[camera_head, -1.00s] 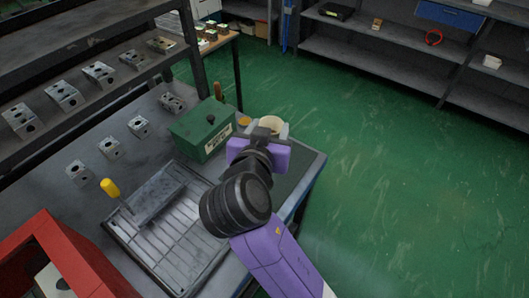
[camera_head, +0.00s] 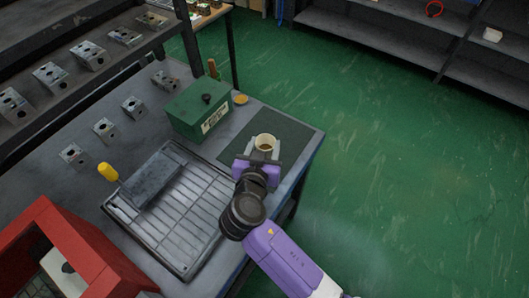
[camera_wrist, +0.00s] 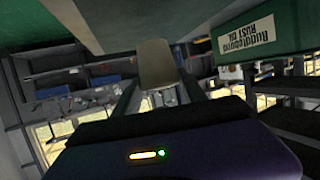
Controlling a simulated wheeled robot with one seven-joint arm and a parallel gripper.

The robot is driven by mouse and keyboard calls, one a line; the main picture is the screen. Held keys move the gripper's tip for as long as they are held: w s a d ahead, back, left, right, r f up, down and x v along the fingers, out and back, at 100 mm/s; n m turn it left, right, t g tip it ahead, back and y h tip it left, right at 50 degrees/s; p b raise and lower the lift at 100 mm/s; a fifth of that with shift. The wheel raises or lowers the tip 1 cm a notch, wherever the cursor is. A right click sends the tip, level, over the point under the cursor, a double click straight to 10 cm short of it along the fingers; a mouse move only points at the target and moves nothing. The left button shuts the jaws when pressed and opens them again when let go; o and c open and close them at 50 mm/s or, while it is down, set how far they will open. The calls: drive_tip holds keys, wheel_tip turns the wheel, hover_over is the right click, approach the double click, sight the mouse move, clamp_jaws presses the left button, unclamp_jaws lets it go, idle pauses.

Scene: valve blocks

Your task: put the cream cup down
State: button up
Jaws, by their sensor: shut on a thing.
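The cream cup (camera_head: 265,142) is upright with its open top showing and a dark inside. My gripper (camera_head: 262,153) is shut on the cup, with the fingers at its near side. The cup is over the dark green mat (camera_head: 290,135) at the table's right end; whether it touches the mat cannot be told. In the wrist view the cup (camera_wrist: 158,66) shows as a pale shape between my two fingers.
A red box (camera_head: 75,255) is at the lower left. The mat around the cup is clear.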

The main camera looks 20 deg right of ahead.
drive_tip(key=shift+f, duration=1.9)
drive_tip(key=shift+f, duration=0.15)
drive_tip(key=o, duration=1.5)
drive_tip(key=b+v, duration=0.1)
drive_tip(key=v, duration=1.1)
drive_tip(key=shift+b, duration=0.35)
